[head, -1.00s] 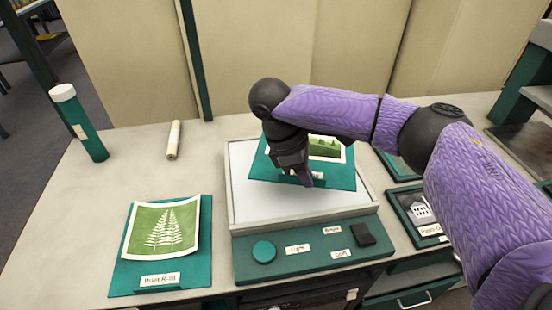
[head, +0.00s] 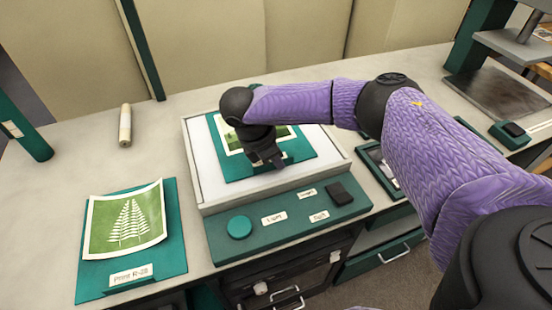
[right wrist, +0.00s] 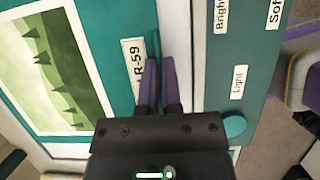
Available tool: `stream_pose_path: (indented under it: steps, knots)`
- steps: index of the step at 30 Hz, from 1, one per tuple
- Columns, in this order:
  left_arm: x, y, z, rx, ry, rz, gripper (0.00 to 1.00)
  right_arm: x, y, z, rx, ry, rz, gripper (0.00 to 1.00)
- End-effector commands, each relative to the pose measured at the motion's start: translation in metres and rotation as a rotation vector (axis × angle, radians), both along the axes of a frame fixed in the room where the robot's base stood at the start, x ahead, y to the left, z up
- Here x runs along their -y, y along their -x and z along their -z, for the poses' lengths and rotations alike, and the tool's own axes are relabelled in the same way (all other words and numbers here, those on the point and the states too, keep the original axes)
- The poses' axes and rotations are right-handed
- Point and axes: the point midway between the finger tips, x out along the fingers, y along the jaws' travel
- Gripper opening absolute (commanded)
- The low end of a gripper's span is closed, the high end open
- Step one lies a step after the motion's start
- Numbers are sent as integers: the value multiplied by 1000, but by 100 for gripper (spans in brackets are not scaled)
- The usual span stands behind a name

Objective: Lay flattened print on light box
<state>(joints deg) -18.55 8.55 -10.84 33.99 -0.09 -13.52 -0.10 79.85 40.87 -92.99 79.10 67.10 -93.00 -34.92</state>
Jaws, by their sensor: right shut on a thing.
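The light box (head: 193,150) has a white panel in a pale frame, with a teal control strip (head: 290,220) in front. A teal board (head: 232,172) carrying a flat green landscape print (head: 228,138) is over the panel; I cannot tell if it rests fully on it. In the right wrist view the print (right wrist: 52,65) lies flat on its board, beside a label ending "R-59" (right wrist: 137,70). My right gripper (head: 277,163) is shut on the board's front edge; its purple fingers (right wrist: 160,85) are close together there. My arm hides part of the print. My left gripper is out of view.
A curled fern print (head: 125,222) sits on another teal board (head: 175,255) at left. A framed item (head: 375,165) lies right of the light box. A press (head: 500,75) stands at far right.

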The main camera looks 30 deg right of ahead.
Motion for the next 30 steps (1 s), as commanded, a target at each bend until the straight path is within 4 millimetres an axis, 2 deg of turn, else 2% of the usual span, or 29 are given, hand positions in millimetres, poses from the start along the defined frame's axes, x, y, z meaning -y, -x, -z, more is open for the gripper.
stream_pose_path:
  steps: [2,3,6,7,8,17,20,24,30]
  knots:
    - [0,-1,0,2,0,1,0,0,0,2,0,0,0,0]
    - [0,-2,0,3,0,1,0,0,0,2,1,0,0,12]
    - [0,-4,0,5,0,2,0,0,0,2,0,0,0,33]
    - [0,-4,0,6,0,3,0,0,0,2,0,0,0,39]
    - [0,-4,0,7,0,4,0,0,0,2,0,0,0,40]
    - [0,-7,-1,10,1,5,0,-1,0,-3,0,0,1,40]
    - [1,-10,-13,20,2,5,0,-8,-2,-26,4,-1,0,40]
    - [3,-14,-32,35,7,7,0,-24,-6,-66,5,-2,-1,40]
    - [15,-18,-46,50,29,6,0,-41,-10,-105,4,-1,0,40]
